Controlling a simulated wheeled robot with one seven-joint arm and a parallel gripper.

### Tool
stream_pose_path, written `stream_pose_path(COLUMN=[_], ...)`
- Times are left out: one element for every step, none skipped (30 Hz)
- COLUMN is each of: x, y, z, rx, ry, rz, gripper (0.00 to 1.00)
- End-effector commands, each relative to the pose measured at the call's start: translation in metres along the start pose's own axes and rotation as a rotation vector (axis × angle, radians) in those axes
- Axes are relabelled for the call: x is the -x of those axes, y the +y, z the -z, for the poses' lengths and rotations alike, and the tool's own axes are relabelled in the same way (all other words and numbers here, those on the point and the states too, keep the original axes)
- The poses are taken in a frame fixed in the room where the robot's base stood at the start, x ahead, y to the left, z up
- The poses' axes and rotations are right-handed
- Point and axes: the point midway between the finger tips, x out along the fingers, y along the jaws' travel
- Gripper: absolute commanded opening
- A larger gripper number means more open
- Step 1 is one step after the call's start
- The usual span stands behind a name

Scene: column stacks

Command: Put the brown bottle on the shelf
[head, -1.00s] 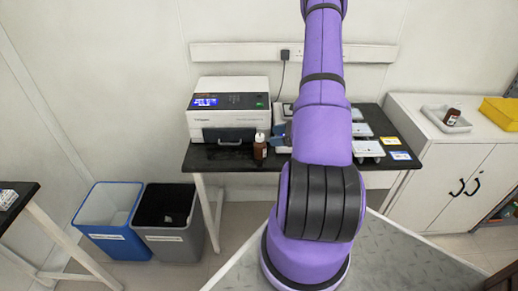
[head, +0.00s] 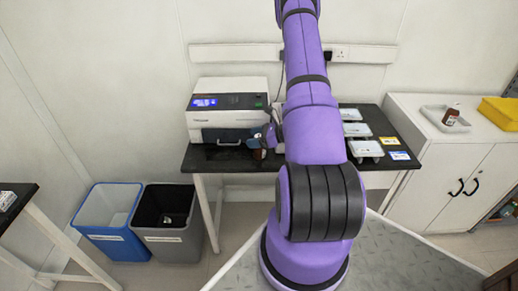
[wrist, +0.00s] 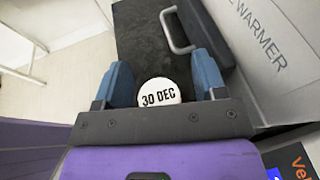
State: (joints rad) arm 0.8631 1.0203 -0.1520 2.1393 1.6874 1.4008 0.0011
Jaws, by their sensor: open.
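A brown bottle (head: 258,154) stands at the front edge of the black table, before a white machine. Its white cap (wrist: 158,92) reads "30 DEC" in the wrist view, where my palm hides its lower part. My gripper (wrist: 162,78) is open, with one blue finger on each side of the cap; I cannot tell if either touches. In the head view my gripper (head: 267,136) is above and over the bottle, partly covering it. Another brown bottle (head: 451,117) with a white label lies tilted in a white tray (head: 434,111) on the right cabinet.
The white machine (head: 228,110), marked "WARMER" in the wrist view, stands right behind the bottle. Trays of labware (head: 365,149) fill the table's right. A blue bin (head: 105,215) and a grey bin (head: 172,225) stand below. A yellow box (head: 500,113) is on the cabinet (head: 460,165).

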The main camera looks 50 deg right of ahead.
Motion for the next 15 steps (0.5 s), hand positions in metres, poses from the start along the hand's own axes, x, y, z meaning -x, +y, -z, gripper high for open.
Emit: stream_pose_path(x=[0.0001,0.0001,0.0001,0.0002,0.0002,0.0002,0.0002,0.0003,0.0003,0.0004,0.0004,0.0004,0.0004,0.0005,0.0005], y=[0.0001,0.0001,0.0001,0.0001,0.0001,0.0001,0.0001,0.0001,0.0002,0.0002,0.0003,0.0003,0.0003,0.0004,0.0004], z=[0.0,0.0,0.0,0.0,0.0,0.0001,0.0002,0.0003,0.0004,0.0005,0.0007,0.0006,0.0008,0.0009,0.001], rx=[0.0,0.0,0.0,0.0,0.0,0.0,0.0,0.0,-0.001,-0.001,-0.001,-0.001,-0.001,-0.001,-0.002], ry=[0.0,0.0,0.0,0.0,0.0,0.0,0.0,0.001,0.001,0.001,0.001,0.001,0.002,0.002,0.002], rz=[0.0,0.0,0.0,0.0,0.0,0.0,0.0,0.0,0.0,0.0,0.0,0.0,0.0,0.0,0.0], gripper=[0.65,0.58,0.48,0.42,0.35,0.26,0.19,0.12,0.03,0.0,0.0,0.0,0.0,0.0,0.0])
